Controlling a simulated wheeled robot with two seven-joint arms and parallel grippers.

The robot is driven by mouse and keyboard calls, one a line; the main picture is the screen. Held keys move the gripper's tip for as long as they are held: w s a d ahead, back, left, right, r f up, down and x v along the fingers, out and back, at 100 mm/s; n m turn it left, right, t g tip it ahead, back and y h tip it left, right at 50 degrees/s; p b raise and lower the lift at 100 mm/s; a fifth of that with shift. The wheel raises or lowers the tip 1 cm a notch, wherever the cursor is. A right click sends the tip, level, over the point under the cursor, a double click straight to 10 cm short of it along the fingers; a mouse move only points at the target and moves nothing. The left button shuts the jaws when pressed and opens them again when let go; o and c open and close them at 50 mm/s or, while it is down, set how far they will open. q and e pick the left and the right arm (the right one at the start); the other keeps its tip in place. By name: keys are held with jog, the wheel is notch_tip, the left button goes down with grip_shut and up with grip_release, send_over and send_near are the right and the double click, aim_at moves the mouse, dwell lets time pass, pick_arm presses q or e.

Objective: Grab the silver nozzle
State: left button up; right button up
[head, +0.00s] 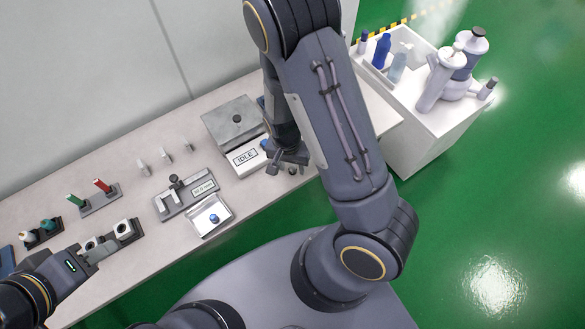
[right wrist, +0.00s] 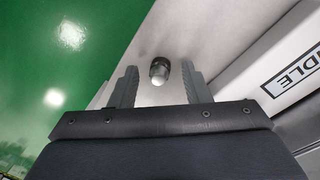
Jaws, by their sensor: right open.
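The silver nozzle (right wrist: 160,71) shows in the right wrist view as a small dark grey cylinder with a bright end, on the pale bench top. My right gripper (right wrist: 159,78) is open, with one finger on each side of the nozzle and visible gaps between. In the head view my right gripper (head: 287,167) is low over the bench near its front edge, beside the IDLE sign; the nozzle is small and partly hidden there. My left gripper (head: 98,250) is at the left end of the bench by a dark holder; its jaw opening is unclear.
The IDLE tester (head: 242,157) stands just left of my right gripper; its edge shows in the right wrist view (right wrist: 294,77). A white cart with bottles (head: 427,143) stands right.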

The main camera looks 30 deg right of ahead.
grip_shut()
